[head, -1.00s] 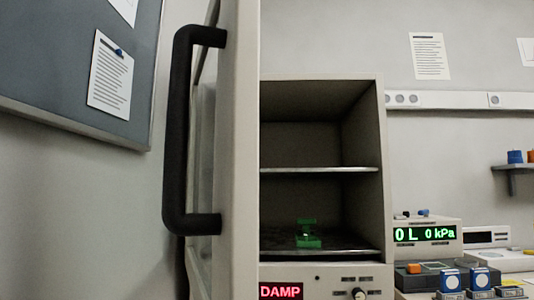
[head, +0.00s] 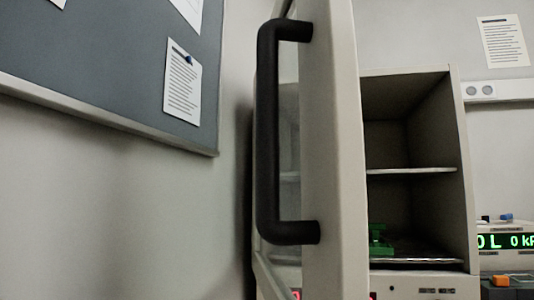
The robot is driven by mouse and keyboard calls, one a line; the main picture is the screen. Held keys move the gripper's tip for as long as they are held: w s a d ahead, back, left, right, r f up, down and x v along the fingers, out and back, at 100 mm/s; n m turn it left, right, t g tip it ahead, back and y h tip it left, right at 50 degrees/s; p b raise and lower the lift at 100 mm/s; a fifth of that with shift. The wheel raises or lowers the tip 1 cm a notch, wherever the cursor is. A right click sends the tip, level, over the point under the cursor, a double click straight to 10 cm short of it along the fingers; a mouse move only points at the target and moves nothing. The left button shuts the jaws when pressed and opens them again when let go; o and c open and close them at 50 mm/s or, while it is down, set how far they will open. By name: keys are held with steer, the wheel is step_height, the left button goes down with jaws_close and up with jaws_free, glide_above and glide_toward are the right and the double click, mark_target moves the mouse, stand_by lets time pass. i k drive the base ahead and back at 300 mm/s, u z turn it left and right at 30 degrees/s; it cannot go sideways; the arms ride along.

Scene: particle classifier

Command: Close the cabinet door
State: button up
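The cabinet door (head: 334,150) stands open in the head view, seen nearly edge-on right of the middle. Its black bar handle (head: 267,130) is on the door's left side and runs upright. The cabinet (head: 458,150) is behind and to the right of the door, with its inside showing. It has a middle shelf (head: 412,170) and a green object (head: 379,240) on its floor, partly hidden by the door. My gripper is not in view.
A grey board (head: 100,70) with pinned papers hangs on the wall at the left. A device with a green display (head: 505,242) stands at the right edge. The wall below the board is bare.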

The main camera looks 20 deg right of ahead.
mark_target(332, 231)
steer(key=z, duration=0.2)
steer(key=k, duration=0.55)
steer(key=z, duration=0.55)
steer(key=k, duration=0.7)
steer(key=z, duration=0.5)
steer(key=i, duration=0.5)
steer(key=u, duration=0.4)
